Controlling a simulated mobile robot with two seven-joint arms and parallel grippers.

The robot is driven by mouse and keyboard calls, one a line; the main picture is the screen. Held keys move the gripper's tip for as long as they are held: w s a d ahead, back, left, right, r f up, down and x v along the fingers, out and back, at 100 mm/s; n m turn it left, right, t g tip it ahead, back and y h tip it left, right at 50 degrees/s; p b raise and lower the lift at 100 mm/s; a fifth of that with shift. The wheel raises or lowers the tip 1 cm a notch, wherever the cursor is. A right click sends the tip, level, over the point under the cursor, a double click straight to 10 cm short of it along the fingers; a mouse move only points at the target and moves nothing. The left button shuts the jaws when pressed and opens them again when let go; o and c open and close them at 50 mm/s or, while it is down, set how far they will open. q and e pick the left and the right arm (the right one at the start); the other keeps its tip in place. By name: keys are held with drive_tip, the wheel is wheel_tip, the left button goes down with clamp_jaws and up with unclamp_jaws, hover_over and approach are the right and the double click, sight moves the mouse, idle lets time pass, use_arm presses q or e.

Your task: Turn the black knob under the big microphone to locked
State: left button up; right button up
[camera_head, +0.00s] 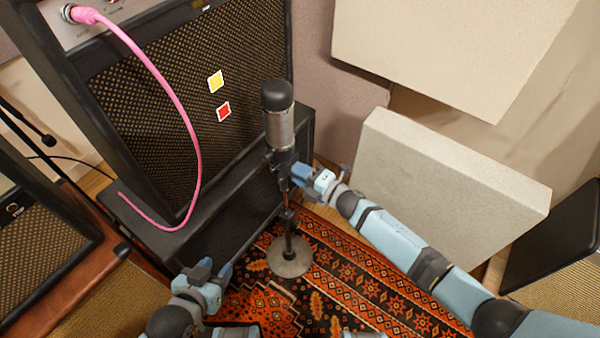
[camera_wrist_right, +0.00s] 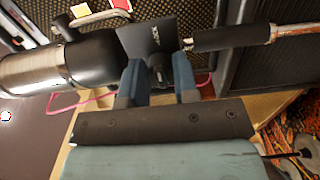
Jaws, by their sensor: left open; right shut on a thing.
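The big microphone (camera_head: 280,130) has a dark round head and a silver body, and stands upright on a stand with a round base (camera_head: 289,262). It lies sideways at the left of the right wrist view (camera_wrist_right: 35,72). A black bracket (camera_wrist_right: 148,36) joins it to the stand's pole. The black knob (camera_wrist_right: 158,73) is under the bracket, between the fingers of my right gripper (camera_wrist_right: 158,84), which is shut on it. In the head view the right gripper (camera_head: 300,175) hides the knob. My left gripper (camera_head: 217,268) is open and empty, low and left of the stand.
A large amp (camera_head: 150,110) with yellow and red stickers stands behind the microphone at left. A pink cable (camera_head: 178,95) hangs down its front. A pale panel (camera_head: 440,180) leans behind my right arm. A patterned rug (camera_head: 360,285) lies under the stand.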

drive_tip(key=o, duration=0.9)
drive_tip(key=shift+c, duration=0.2)
drive_tip(key=v, duration=1.4)
drive_tip(key=shift+p, duration=0.45)
